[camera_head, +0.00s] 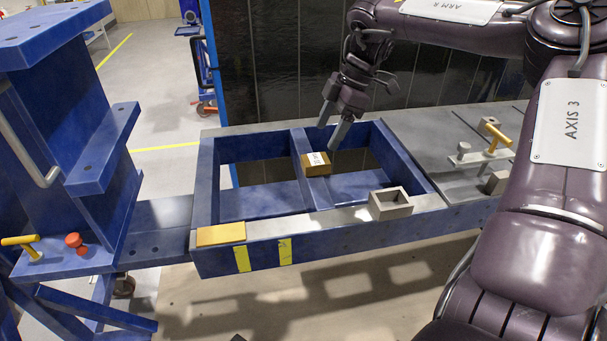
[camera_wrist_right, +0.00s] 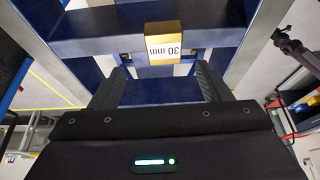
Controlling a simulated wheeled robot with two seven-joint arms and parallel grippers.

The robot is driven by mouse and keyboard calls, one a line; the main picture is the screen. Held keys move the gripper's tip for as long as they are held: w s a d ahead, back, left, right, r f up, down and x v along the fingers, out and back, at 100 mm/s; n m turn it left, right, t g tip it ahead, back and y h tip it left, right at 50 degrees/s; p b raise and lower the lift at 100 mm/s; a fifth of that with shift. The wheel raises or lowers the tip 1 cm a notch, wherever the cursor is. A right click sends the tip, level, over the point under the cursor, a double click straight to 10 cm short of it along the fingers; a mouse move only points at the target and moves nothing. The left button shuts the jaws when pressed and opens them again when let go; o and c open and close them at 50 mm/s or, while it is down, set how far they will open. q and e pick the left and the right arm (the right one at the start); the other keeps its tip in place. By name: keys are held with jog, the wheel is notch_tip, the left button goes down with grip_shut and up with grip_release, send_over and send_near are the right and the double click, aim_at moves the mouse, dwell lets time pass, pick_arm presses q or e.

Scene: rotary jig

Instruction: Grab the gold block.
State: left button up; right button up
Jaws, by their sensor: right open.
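The gold block (camera_head: 318,167) sits on the blue middle crossbar of the jig frame in the head view, with a white label on it. In the right wrist view the gold block (camera_wrist_right: 165,48) lies just beyond the fingertips, and its label reads "30 mm" upside down. My right gripper (camera_head: 333,134) is above the block, pointing down, with its fingers apart and nothing between them. It also shows in the right wrist view (camera_wrist_right: 160,78), with one finger on each side below the block. My left gripper is not in view.
The blue jig frame (camera_head: 318,236) has open bays on both sides of the crossbar. A flat yellow plate (camera_head: 221,234) and a grey hollow square block (camera_head: 390,203) rest on its front rail. A yellow-handled clamp (camera_head: 497,138) stands at the right. A blue post structure (camera_head: 60,130) stands at the left.

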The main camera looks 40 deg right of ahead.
aim_at(316, 158)
jog(key=shift+a+f, duration=0.15)
jog(key=shift+f, duration=0.05)
jog(key=shift+s+a+f+p, duration=0.1)
jog(key=shift+a+f+p, duration=0.15)
jog(key=shift+f, duration=0.35)
jog(key=shift+a+f+p, duration=0.2)
jog(key=shift+f, duration=0.35)
jog(key=p+x, duration=0.1)
jog(key=x, duration=0.3)
jog(key=shift+d, duration=0.1)
jog(key=shift+f, duration=0.3)
jog(key=c, duration=1.2)
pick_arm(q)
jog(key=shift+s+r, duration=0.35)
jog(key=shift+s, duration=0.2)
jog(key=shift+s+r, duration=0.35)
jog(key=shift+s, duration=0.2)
pick_arm(e)
jog(key=shift+r, duration=0.1)
grip_shut()
